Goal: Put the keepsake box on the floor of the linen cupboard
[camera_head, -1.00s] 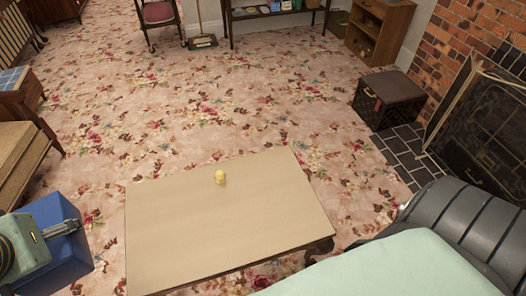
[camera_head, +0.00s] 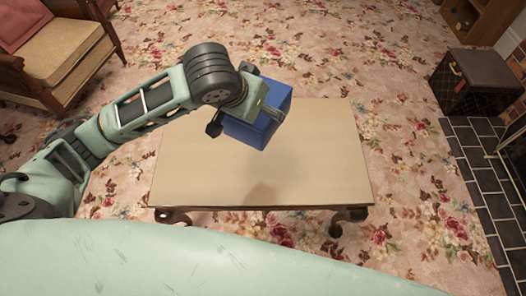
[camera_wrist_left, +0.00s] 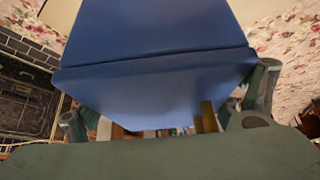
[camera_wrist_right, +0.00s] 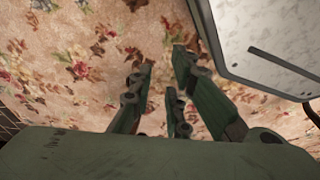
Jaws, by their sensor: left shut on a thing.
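A blue box (camera_head: 246,131), which I take to be the keepsake box, is held up over the low table (camera_head: 200,165). My left gripper (camera_head: 272,112) is shut on it. In the left wrist view the blue box (camera_wrist_left: 150,85) fills the middle, with a finger at each side and a lid seam across it. My right gripper (camera_wrist_right: 165,80) is open and empty in the right wrist view, above the flowered carpet. It is out of the head view. I cannot make out the linen cupboard in any view.
An armchair (camera_head: 65,60) stands at the upper left. A dark chest (camera_head: 477,80) stands by the black hearth tiles (camera_head: 480,165) at the right. A wooden shelf unit (camera_head: 480,20) is at the upper right. Carpet is clear behind the table.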

